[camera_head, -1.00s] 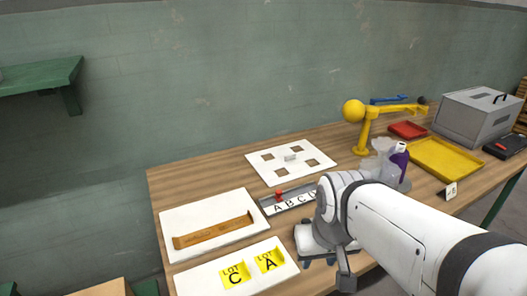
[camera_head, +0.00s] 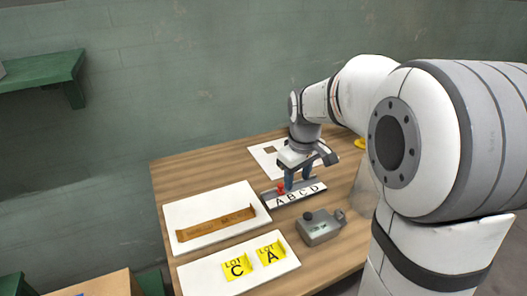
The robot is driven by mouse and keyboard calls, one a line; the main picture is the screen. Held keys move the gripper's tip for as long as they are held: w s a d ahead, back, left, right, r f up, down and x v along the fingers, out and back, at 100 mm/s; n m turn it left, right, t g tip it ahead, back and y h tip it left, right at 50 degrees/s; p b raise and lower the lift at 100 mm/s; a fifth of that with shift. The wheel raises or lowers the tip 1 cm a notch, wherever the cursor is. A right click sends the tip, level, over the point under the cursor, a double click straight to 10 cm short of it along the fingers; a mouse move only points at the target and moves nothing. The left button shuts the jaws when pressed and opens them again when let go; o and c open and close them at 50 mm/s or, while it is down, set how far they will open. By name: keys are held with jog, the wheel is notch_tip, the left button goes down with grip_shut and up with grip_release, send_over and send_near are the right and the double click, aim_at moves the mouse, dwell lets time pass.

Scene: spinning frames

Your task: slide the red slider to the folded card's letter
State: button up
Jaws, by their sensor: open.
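The red slider (camera_head: 281,188) sits at the left end of a rail strip (camera_head: 296,195) printed A B C D, beside the letter A. My gripper (camera_head: 297,183) points down over the strip with its dark fingers apart. Its left finger is close to the slider's right side; I cannot tell if they touch. Two yellow cards lie on the front white board: a LOT C card (camera_head: 237,267) on the left and a LOT A card (camera_head: 271,254) on the right. Which of them is folded is hard to tell at this size.
A grey device with a black knob (camera_head: 320,228) stands in front of the strip. A white board (camera_head: 192,207) with a brown bar (camera_head: 215,227) lies to the left.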

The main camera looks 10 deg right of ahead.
jog(key=w+f+n+p, duration=0.1)
jog(key=w+f+n, duration=0.35)
jog(key=w, duration=0.65)
jog(key=n+g, duration=0.1)
jog(key=n, duration=0.1)
send_near(281, 186)
jog(key=shift+f+p, duration=0.1)
jog(key=shift+p, duration=0.2)
jog(key=shift+w+f, duration=0.2)
jog(key=shift+f, duration=0.1)
notch_tip(281, 186, down, 8)
jog(key=shift+r+p, duration=0.15)
jog(key=shift+p, duration=0.3)
jog(key=shift+c, duration=0.3)
grip_shut()
jog(key=shift+d, duration=0.1)
